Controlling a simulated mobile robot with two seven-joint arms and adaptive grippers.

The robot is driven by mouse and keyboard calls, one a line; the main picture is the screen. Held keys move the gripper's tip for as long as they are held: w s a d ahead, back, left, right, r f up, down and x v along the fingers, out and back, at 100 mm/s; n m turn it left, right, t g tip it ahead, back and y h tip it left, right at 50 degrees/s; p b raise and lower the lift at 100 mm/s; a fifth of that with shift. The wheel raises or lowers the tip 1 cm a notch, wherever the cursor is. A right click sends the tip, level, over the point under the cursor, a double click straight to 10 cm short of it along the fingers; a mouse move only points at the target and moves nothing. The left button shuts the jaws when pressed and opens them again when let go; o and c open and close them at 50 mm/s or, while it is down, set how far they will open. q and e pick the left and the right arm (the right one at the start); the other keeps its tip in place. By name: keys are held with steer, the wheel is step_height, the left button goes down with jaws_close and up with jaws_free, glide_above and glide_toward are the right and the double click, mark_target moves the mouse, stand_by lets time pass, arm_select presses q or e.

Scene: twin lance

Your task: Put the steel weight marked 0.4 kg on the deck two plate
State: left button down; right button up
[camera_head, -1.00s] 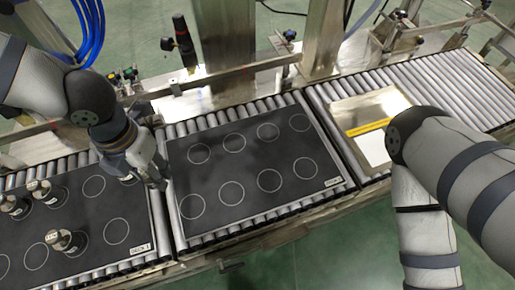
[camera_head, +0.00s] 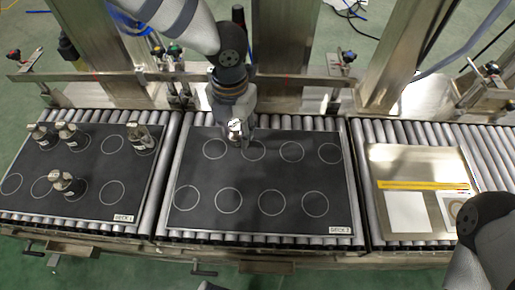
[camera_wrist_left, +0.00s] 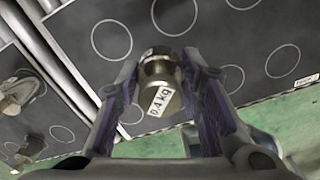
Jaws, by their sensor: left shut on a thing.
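The steel weight marked 0.4 kg (camera_wrist_left: 160,82) is between the fingers of my left gripper (camera_wrist_left: 162,72), its label facing the wrist camera. In the head view my left gripper (camera_head: 240,134) is shut on this weight (camera_head: 235,126) at the back row of the deck two plate (camera_head: 245,172). That plate is black with two rows of white circles, and no other weight stands on it. I cannot tell whether the held weight touches it. My right arm enters at the right edge of the head view; its gripper is out of view.
The deck one plate (camera_head: 102,172) lies to the left with several steel weights on it, including one at its back right (camera_head: 141,136). A metal tray with a yellow stripe (camera_head: 425,160) lies to the right on the rollers. Posts and a rail stand behind the conveyor.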

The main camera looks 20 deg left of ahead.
arm_select(q)
steer(key=b, duration=0.2)
glide_above(253, 150)
step_height(253, 150, down, 6)
steer(key=shift+r, duration=0.15)
step_height(253, 150, down, 3)
steer(key=shift+w+f+b, duration=0.1)
steer(key=shift+f+b, duration=0.05)
steer(key=shift+b, duration=0.45)
arm_select(e)
steer(key=f, duration=0.1)
steer(key=s+f, duration=0.1)
steer(key=f, duration=0.1)
steer(key=shift+s+f, duration=0.1)
steer(key=shift+g, duration=0.3)
arm_select(q)
steer(key=c, duration=1.1)
jaws_free()
step_height(253, 150, up, 12)
steer(key=p, duration=0.3)
arm_select(e)
steer(key=r, duration=0.1)
steer(key=w+r, duration=0.1)
steer(key=shift+r, duration=0.35)
